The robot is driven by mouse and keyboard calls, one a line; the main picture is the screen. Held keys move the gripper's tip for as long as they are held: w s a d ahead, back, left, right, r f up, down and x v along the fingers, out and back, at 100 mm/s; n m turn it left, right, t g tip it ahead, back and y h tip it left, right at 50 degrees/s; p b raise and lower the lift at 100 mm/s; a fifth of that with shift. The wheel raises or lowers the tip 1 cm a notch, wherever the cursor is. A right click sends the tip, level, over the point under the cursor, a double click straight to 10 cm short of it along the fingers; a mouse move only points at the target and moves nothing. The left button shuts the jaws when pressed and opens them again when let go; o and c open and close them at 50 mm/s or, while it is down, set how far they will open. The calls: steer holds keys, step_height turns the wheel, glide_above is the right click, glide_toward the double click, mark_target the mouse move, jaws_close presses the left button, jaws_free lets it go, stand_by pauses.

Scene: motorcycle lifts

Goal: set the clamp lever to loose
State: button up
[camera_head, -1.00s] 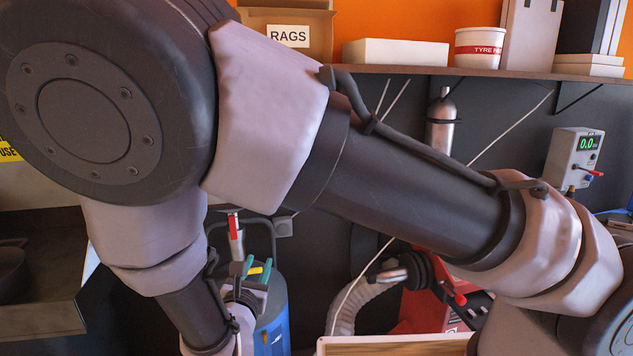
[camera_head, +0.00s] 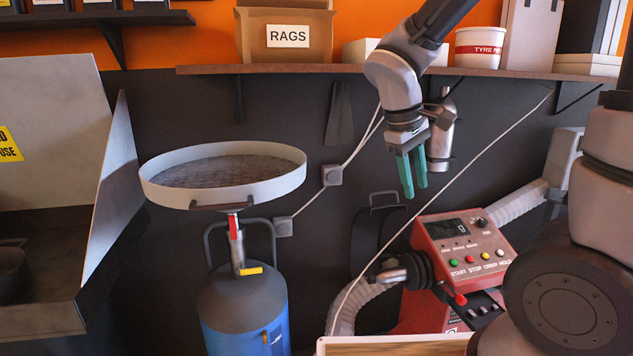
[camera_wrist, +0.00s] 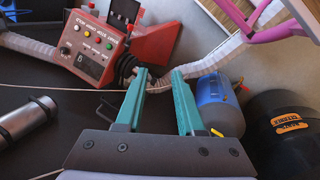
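My gripper (camera_head: 413,190) hangs in mid-air with its green fingers apart, nothing between them. In the wrist view its fingertips (camera_wrist: 160,74) are also apart. No lever is labelled as the clamp lever, so I cannot tell which it is. A yellow lever (camera_head: 251,271) sticks out sideways at the foot of the column on a blue drain tank (camera_head: 240,318), left of and below my gripper. A red handle (camera_head: 234,226) stands upright on that column. A red-knobbed lever (camera_head: 458,299) sits on the red machine (camera_head: 462,243), below and right of my gripper.
A wide round pan (camera_head: 222,203) tops the tank's column. A shelf (camera_head: 300,70) with a rags box (camera_head: 287,35) runs along the wall. A metal cylinder (camera_head: 441,135) hangs close behind my gripper. A grey cabinet (camera_head: 110,190) stands at left.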

steer(key=s+d+r+m+t+y, duration=0.2)
steer(key=s+r+m, duration=0.1)
steer(key=r+m, duration=0.2)
steer(key=s+d+r+m+t+y, duration=0.3)
steer(key=r+m, duration=0.2)
steer(key=r, duration=0.3)
steer(key=shift+r+m+t, duration=0.25)
steer(key=shift+m+t, duration=0.05)
steer(key=shift+m, duration=0.1)
steer(key=shift+d, duration=0.1)
